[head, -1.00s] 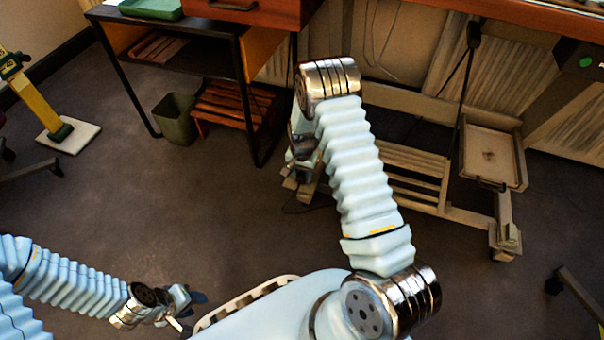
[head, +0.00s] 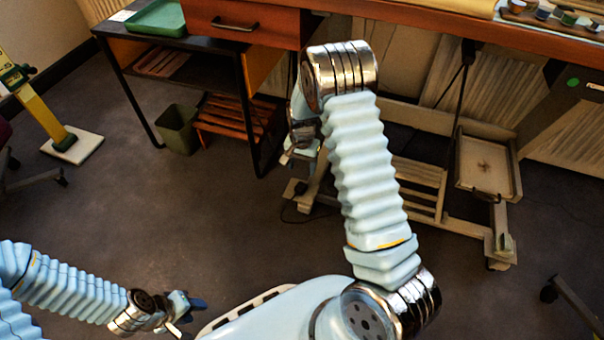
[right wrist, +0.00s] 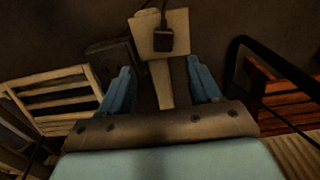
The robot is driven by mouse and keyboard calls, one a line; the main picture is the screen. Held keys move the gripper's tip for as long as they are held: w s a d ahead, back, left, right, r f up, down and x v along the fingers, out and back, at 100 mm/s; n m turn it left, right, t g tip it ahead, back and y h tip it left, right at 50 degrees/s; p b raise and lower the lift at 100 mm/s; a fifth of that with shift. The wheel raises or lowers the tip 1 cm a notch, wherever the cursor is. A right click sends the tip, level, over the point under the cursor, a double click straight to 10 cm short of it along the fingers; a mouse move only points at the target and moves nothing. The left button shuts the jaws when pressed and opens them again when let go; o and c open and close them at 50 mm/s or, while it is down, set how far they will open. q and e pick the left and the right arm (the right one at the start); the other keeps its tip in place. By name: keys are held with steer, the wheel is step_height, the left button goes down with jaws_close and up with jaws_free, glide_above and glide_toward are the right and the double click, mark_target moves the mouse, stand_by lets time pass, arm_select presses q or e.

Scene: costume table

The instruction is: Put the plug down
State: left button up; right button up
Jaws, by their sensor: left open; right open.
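In the right wrist view a dark plug (right wrist: 163,40) with a thin cord shows against a pale square plate (right wrist: 148,22), just beyond my right fingertips. My right gripper (right wrist: 162,82) is open, its two blue fingers apart and not touching the plug. In the head view my right gripper (head: 291,152) hangs low, partly hidden behind my own arm, above the pale foot of a wooden frame (head: 297,191). I cannot make out the plug itself in the head view. My left gripper (head: 190,312) is open and empty, low at the left, above the floor.
A desk with a drawer (head: 240,20), a waste bin (head: 176,130) and a slatted wooden stool (head: 230,118) stand at the upper left. The pale frame carries a tray (head: 486,165) at the right. The floor (head: 200,215) in the middle left is clear.

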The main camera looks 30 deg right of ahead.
steer(key=s+a+f+n+y, duration=0.2)
steer(key=s+a+f+n, duration=0.2)
steer(key=s+a, duration=0.6)
steer(key=s+a+f+n+y, duration=0.2)
steer(key=s+a+f+n, duration=0.1)
steer(key=s+a, duration=0.7)
steer(key=shift+s+f+n+t, duration=0.4)
steer(key=shift+s+n, duration=0.1)
steer(key=shift+s, duration=0.25)
